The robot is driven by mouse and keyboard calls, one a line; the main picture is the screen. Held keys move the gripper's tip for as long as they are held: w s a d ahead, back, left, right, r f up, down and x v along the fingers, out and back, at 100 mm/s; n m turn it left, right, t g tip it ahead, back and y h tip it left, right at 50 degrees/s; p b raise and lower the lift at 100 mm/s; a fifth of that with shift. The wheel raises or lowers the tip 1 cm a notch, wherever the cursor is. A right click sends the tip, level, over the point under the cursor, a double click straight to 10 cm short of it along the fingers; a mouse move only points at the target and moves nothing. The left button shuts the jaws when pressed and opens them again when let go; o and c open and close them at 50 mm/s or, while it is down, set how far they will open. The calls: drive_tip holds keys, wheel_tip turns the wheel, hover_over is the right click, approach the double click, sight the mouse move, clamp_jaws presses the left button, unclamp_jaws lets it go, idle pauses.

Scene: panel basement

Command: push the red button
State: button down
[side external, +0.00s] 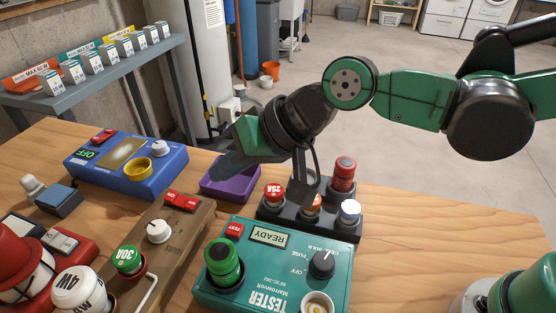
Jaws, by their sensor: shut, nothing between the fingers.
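Several red parts show, and I cannot tell which is the task's red button. A red square (234,231) marked TEST is on the teal tester (215,287). A red switch (182,200) sits on the brown box (185,232). Another red switch (103,135) is on the blue box (95,160). A large red dome (18,262) is at the left edge, cut by the frame. My gripper (217,174) is shut and empty, pointing down-left over the purple bin (238,192), between the blue box and the black fuse rack. It appears apart from all the red parts.
The black rack (268,212) holds a red 25A knob (275,191), a tall red fuse (344,174) and a white-topped piece (350,208). A green 30A knob (127,260) is at front left. Bare wooden table (430,240) lies to the right.

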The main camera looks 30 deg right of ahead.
sight(239, 230)
drive_tip(key=shift+f, duration=0.1)
drive_tip(key=shift+f, duration=4.35)
drive_tip(key=shift+f, duration=0.15)
drive_tip(key=shift+f, duration=0.25)
drive_tip(key=shift+f, duration=0.45)
drive_tip(key=shift+r, duration=0.9)
drive_tip(key=shift+r, duration=2.5)
